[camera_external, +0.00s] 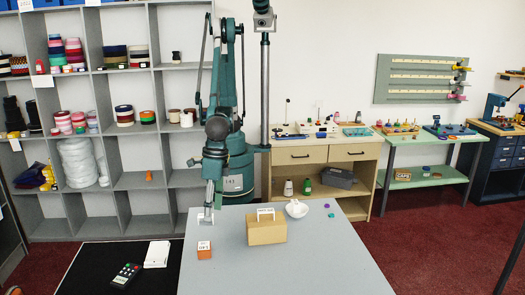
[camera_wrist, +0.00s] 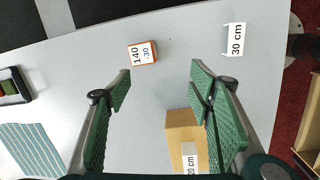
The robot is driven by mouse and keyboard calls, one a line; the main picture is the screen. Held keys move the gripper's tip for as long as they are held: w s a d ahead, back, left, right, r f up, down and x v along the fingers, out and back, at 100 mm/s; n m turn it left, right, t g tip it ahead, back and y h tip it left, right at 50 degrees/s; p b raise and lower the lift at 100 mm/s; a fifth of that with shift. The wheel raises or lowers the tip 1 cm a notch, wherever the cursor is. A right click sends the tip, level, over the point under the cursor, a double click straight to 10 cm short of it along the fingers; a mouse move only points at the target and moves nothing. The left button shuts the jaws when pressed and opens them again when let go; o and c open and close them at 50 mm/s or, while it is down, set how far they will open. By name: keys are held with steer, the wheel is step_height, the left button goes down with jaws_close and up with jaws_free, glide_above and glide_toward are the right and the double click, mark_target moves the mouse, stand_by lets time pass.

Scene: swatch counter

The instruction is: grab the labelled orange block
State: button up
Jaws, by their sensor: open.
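The orange block (camera_external: 204,254) sits on the grey table below and just in front of my gripper (camera_external: 207,212) in the external view. It has a white label on top. In the wrist view the labelled orange block (camera_wrist: 142,63) lies beyond the fingertips, nearer the left finger, and its label reads 140 -30. My gripper (camera_wrist: 160,72) is open and empty, its green-padded fingers wide apart. It is above the table and apart from the block.
A tan box (camera_external: 267,232) stands on the table right of the block, and partly behind the right finger in the wrist view (camera_wrist: 178,122). A white bowl (camera_external: 297,209) is farther back. A white 30 cm card (camera_wrist: 234,39) stands at right. The front tabletop (camera_external: 285,275) is clear.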

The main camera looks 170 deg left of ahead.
mark_target(204, 246)
steer(key=w+f, duration=0.1)
steer(key=f, duration=0.1)
steer(key=w+d+f+n+p, duration=0.1)
steer(key=w, duration=0.1)
steer(key=w+d+f+n+g, duration=0.1)
steer(key=w+f, duration=0.1)
steer(key=shift+f+p, duration=0.3)
steer(key=shift+p, duration=0.1)
steer(key=shift+d+f, duration=0.25)
steer(key=shift+f, duration=1.05)
steer(key=shift+d+f+p, duration=0.2)
steer(key=shift+d+f, duration=0.05)
steer(key=shift+f, duration=1.05)
steer(key=shift+d+f+p, duration=0.15)
steer(key=shift+d+f, duration=0.1)
steer(key=shift+f, duration=1)
steer(key=shift+c, duration=0.6)
steer(key=c, duration=0.9)
